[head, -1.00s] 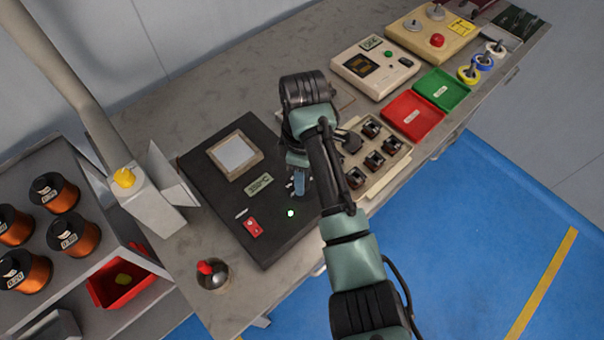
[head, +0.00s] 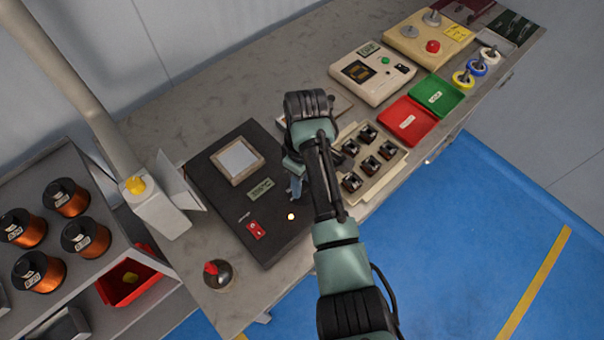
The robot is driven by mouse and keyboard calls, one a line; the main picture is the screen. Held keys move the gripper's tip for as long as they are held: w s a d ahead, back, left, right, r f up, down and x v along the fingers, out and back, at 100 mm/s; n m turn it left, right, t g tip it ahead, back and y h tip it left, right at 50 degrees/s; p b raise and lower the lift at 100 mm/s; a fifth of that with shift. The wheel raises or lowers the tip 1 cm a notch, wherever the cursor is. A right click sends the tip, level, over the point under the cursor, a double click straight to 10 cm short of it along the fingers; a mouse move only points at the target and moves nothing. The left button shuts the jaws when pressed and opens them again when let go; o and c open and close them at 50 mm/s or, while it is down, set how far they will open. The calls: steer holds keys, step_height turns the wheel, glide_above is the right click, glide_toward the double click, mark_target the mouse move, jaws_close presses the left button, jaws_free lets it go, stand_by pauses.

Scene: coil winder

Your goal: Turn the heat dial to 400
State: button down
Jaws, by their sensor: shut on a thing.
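The black heating unit (head: 225,196) lies on the bench with a pale square plate (head: 238,160) on top. Its small display (head: 260,189) shows characters too small to read surely. My gripper (head: 296,189) points down at the right part of this unit. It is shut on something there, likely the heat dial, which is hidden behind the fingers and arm. The dial's pointer and scale cannot be seen.
A tray of several dark-and-copper parts (head: 392,172) lies just right of my arm. Beyond are red (head: 407,121) and green (head: 436,95) trays and a beige instrument (head: 372,73). A round pot with a red top (head: 218,275) and a white lamp-like fixture (head: 160,208) stand left.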

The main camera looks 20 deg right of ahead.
steer(key=shift+m+p, duration=1.4)
steer(key=shift+m, duration=0.9)
steer(key=c, duration=0.5)
jaws_free()
step_height(320, 180, up, 13)
steer(key=p, duration=0.2)
steer(key=shift+d, duration=0.35)
